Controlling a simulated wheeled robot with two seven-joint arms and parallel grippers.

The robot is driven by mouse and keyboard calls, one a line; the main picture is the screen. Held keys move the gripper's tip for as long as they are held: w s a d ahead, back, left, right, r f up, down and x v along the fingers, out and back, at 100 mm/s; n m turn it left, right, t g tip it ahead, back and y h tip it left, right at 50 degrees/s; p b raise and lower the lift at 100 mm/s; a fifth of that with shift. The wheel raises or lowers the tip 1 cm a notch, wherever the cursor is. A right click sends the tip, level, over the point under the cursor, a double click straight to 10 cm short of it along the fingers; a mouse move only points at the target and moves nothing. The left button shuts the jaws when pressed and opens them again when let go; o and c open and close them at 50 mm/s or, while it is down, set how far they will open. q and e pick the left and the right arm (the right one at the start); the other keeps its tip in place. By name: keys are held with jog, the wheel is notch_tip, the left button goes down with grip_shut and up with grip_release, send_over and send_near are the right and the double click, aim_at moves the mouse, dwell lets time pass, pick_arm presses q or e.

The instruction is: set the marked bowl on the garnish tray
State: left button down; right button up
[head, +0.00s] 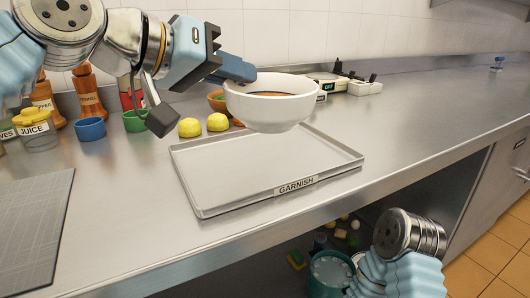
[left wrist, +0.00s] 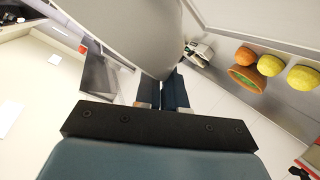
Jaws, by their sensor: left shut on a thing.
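The white bowl (head: 272,106) is upright in the head view, with a dark and orange band inside its rim. My left gripper (head: 238,72) is shut on the bowl's left rim and holds it over the back right part of the garnish tray (head: 205,212). The tray is a shallow metal tray with a GARNISH label on its front edge, and it looks empty. In the left wrist view the bowl (left wrist: 125,32) fills the upper middle, between the finger tips (left wrist: 165,92). My right gripper is out of view; only part of the right arm shows at lower right.
Two lemons (head: 203,125), a green cup (head: 135,121), a blue cup (head: 90,128) and a juice jar (head: 38,130) stand left of and behind the tray. A grey mat (head: 35,225) lies at the left. The counter (head: 430,130) right of the tray is clear.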

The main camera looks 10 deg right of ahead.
pick_arm(q)
jog(key=shift+d, duration=0.45)
jog(key=w+f, duration=0.8)
jog(key=w, duration=0.1)
jog(key=w+f+b, duration=0.1)
jog(key=w+f, duration=0.3)
jog(key=shift+w+a+f, duration=0.15)
jog(key=shift+w+a, duration=0.1)
jog(key=shift+w, duration=0.15)
jog(key=shift+f, duration=0.3)
jog(key=c, duration=1.2)
grip_release()
jog(key=b+v, duration=0.1)
jog(key=v, duration=1.1)
jog(key=shift+w, duration=0.1)
